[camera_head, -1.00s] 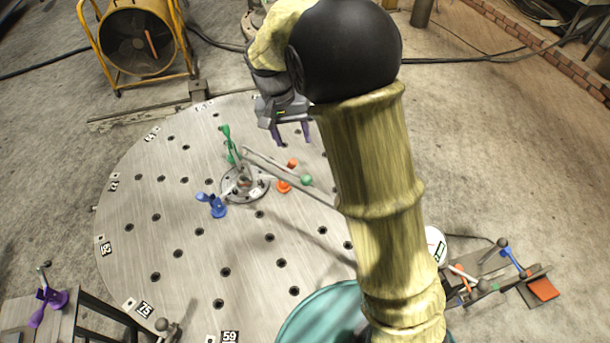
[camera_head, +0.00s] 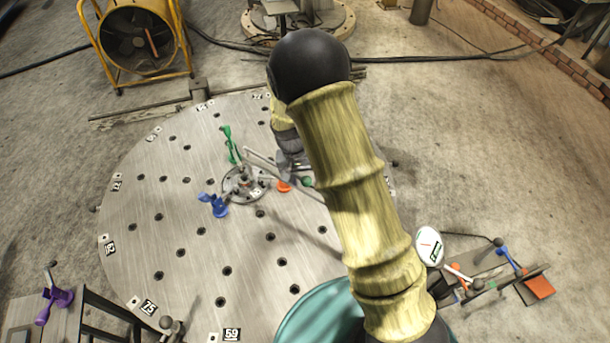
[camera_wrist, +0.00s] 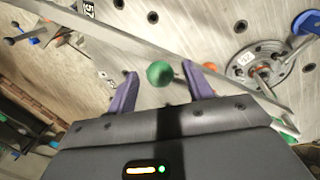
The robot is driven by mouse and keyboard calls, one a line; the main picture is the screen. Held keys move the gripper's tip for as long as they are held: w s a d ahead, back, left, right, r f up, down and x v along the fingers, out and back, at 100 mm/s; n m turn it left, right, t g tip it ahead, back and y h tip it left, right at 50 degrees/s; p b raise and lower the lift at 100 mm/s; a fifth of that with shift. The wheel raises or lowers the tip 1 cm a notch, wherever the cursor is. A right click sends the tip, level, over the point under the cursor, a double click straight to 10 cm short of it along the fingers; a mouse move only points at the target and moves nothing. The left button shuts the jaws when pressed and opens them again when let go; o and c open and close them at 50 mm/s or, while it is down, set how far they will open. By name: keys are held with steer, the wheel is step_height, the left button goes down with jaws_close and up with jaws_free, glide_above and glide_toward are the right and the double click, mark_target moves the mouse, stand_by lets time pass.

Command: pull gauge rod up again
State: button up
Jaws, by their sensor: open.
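A green ball knob (camera_wrist: 160,73), which may top the gauge rod, shows in the wrist view between my fingertips and beyond them. In the head view my arm hides most of the gripper.
The round perforated plate (camera_head: 190,262) carries a blue clamp (camera_head: 214,205), a green lever (camera_head: 230,145) and an orange piece (camera_head: 284,186) near the hub. A yellow-framed fan (camera_head: 135,45) stands at the back left. A tool stand (camera_head: 510,275) is at the right.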

steer(key=shift+f, duration=0.15)
jaws_close()
step_height(320, 180, up, 10)
steer(key=p, duration=0.5)
steer(key=shift+w, duration=0.2)
steer(key=shift+c, duration=1.5)
jaws_free()
steer(key=shift+a, duration=0.1)
steer(key=o, duration=0.3)
steer(key=shift+s+f, duration=0.1)
steer(key=shift+s, duration=0.05)
